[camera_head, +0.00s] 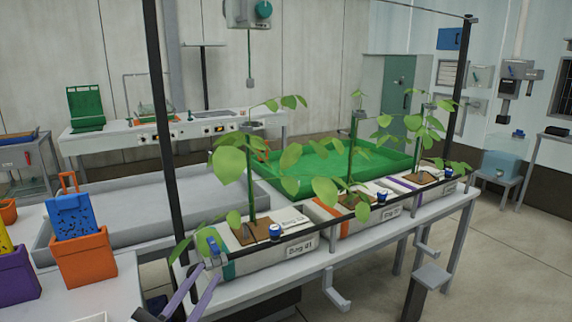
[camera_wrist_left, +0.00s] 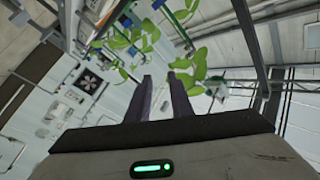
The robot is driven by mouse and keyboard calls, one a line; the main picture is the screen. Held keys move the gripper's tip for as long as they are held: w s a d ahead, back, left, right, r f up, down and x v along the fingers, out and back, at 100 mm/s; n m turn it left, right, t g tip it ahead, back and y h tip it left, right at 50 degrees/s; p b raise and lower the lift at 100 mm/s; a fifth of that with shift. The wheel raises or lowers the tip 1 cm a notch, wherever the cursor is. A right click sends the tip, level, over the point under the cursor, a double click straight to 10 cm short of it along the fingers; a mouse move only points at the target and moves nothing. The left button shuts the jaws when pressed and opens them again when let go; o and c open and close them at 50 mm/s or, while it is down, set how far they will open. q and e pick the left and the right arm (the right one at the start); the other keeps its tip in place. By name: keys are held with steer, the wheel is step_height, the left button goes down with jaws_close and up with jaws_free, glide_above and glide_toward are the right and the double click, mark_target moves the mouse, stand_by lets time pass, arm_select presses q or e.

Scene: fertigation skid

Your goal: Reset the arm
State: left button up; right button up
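My left gripper (camera_head: 206,274) comes in at the bottom of the head view, in front of the left end of the plant bench (camera_head: 262,292). Its two purple fingers stand apart. In the left wrist view the left gripper (camera_wrist_left: 162,82) shows a clear gap between the fingers, with nothing held. Green leaves (camera_wrist_left: 188,76) appear beyond the fingertips there; I cannot tell their distance. My right gripper is in neither view.
Potted plants stand in troughs, the nearest labelled Dug 01 (camera_head: 300,247). A black post (camera_head: 165,130) rises near my left gripper. An orange bin (camera_head: 83,262) holds a blue item (camera_head: 72,215) at left. Floor shows at the right.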

arm_select(q)
steer(key=s+a+f+n+g+y, duration=0.1)
steer(key=s+f+n+g+y, duration=0.3)
steer(key=f, duration=0.6)
steer(key=s+a+f+n+g, duration=0.1)
steer(key=s+f, duration=0.4)
steer(key=f, duration=0.4)
steer(key=s+d+f+n+g, duration=0.1)
steer(key=s+f+n+g, duration=0.2)
steer(key=s+f, duration=1.1)
steer(key=s+g, duration=0.2)
steer(key=s, duration=0.1)
steer(key=shift+s+f+g+y, duration=0.25)
steer(key=shift+s+g+y, duration=0.05)
steer(key=shift+s+g, duration=0.1)
steer(key=shift+w+d, duration=0.15)
steer(key=shift+d, duration=0.05)
